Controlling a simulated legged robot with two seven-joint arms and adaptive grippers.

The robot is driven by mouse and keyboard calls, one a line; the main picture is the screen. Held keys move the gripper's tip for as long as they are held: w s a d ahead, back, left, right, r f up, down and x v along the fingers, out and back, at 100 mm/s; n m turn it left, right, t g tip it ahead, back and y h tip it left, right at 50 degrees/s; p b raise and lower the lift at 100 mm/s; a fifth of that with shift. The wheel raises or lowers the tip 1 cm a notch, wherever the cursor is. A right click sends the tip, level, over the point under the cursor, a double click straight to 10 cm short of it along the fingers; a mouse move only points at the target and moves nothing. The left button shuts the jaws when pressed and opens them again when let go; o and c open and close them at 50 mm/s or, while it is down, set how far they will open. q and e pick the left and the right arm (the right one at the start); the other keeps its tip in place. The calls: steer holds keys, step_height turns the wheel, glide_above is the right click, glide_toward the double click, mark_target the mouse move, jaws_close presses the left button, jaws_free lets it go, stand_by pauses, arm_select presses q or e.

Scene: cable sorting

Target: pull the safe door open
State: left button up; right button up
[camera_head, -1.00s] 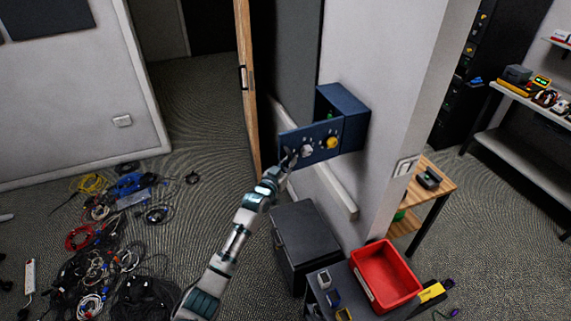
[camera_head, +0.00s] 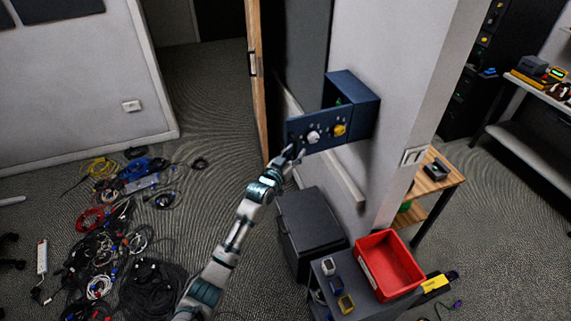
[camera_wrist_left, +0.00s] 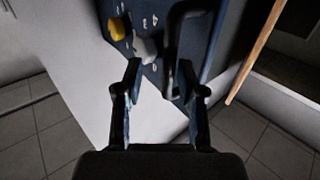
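The blue safe (camera_head: 366,100) is mounted on the side of the white pillar. Its door (camera_head: 297,130) stands open, swung out to the left, and part of the interior shows above it. The door's face carries a white-grey dial (camera_head: 313,137) and a yellow knob (camera_head: 340,129). My left gripper (camera_head: 291,156) is at the lower left corner of the door. In the left wrist view its fingers (camera_wrist_left: 160,82) are apart, with the dark door handle (camera_wrist_left: 171,60) extending between them, nearer the right finger. Contact cannot be told. My right gripper is out of view.
A dark grey cabinet (camera_head: 312,222) stands below the safe. A red bin (camera_head: 390,262) sits on a grey cart at the front right. A wooden door edge (camera_head: 255,70) stands behind, left of the safe. Tangled cables (camera_head: 110,240) cover the floor at left.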

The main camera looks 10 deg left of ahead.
arm_select(q)
steer(key=v, duration=0.9)
steer(key=shift+s+a, duration=0.25)
steer(key=shift+s, duration=0.1)
